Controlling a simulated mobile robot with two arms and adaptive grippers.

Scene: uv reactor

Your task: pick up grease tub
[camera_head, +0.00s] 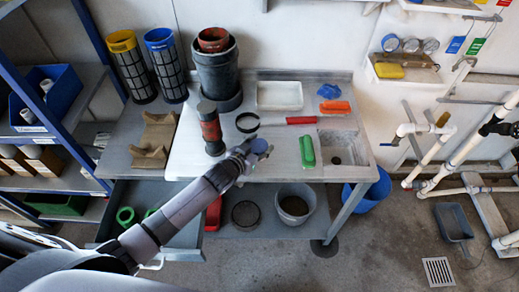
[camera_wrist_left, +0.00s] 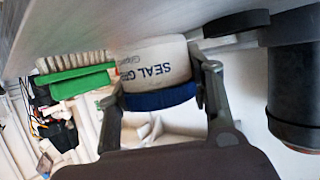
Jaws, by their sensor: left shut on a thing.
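The grease tub (camera_wrist_left: 155,62) is white with dark "SEAL GR…" lettering and a blue lid. In the left wrist view it appears upside down, between the two fingers of my left gripper (camera_wrist_left: 165,92), which is shut on it. The tub's base is close to the bench top. I cannot tell whether it touches. My right gripper is not in view.
A green brush (camera_head: 307,150) lies right of the tub, beside the sink (camera_head: 350,150). A dark cylinder with a red band (camera_head: 210,130) stands to the left. An open drawer (camera_head: 185,242) juts out below.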

